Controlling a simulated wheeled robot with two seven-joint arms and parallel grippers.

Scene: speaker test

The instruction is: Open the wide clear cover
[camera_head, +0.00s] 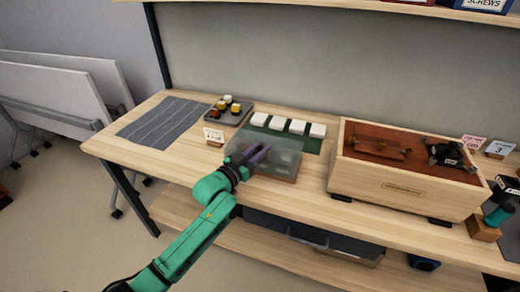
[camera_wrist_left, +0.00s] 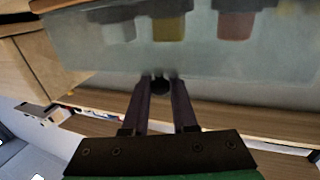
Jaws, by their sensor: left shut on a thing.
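The wide clear cover (camera_head: 262,145) is a see-through panel over a low wooden-edged box (camera_head: 275,175) near the bench's front edge. My left gripper (camera_head: 258,156) is at the cover's front left in the head view. In the left wrist view its fingers (camera_wrist_left: 160,88) are shut on a small dark round knob (camera_wrist_left: 161,86) at the edge of the clear cover (camera_wrist_left: 235,62). Blurred yellow, red and grey shapes show through it. I cannot tell how far the cover is tilted. My right gripper is not in view.
A wooden crate (camera_head: 400,198) stands close to the right. Behind the box are a green mat (camera_head: 312,145) with several white blocks and a dark tray (camera_head: 242,115). The grey cloth (camera_head: 165,122) lies flat.

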